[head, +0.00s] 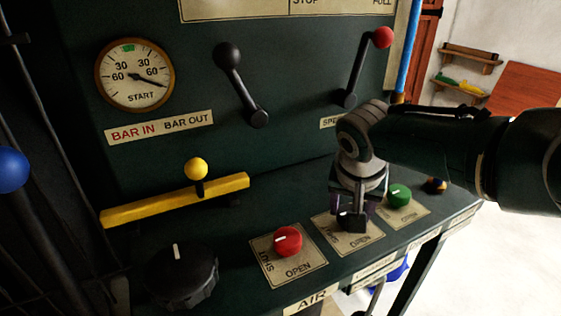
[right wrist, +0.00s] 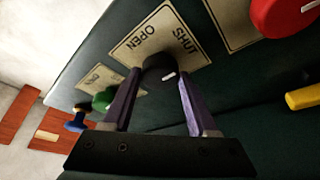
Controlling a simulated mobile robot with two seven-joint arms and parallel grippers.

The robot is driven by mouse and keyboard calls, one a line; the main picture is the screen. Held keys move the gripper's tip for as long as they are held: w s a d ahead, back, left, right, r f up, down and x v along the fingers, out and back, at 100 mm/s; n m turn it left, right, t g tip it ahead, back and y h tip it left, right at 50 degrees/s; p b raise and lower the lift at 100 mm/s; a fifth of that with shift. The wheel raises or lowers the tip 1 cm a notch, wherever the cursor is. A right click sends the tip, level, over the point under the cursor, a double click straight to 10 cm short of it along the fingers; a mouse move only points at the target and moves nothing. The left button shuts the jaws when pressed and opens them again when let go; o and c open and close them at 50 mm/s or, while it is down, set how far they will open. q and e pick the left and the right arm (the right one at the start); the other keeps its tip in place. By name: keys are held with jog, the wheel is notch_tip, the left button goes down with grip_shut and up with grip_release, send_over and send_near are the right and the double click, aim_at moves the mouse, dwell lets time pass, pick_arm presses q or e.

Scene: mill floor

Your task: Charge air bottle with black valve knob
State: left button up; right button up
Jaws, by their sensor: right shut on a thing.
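The black valve knob (head: 351,221) sits on a cream SHUT/OPEN plate (head: 335,240) on the desk's sloping top, between a red and a green knob. My right gripper (head: 352,208) reaches down onto it from above. In the right wrist view the black knob (right wrist: 157,67) lies between the two purple fingers of the gripper (right wrist: 158,85), which are closed on its sides. A short white mark shows on the knob, and the plate's words appear upside down there. The pressure gauge (head: 134,74) has its black needle toward the lower right and a green mark at the top. My left gripper is out of view.
The red knob (head: 287,241) and green knob (head: 398,194) flank the black one closely. A large black dial (head: 181,276), a yellow bar (head: 175,200) and two upright levers, black-topped (head: 228,55) and red-topped (head: 383,38), are nearby. Open floor lies to the right.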

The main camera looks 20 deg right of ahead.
dwell(0.4)
jog(key=o, duration=1.4)
jog(key=p+v, duration=0.7)
jog(key=v, duration=0.3)
jog(key=shift+f+p, duration=0.1)
jog(key=shift+p, duration=0.25)
jog(key=shift+a, duration=0.1)
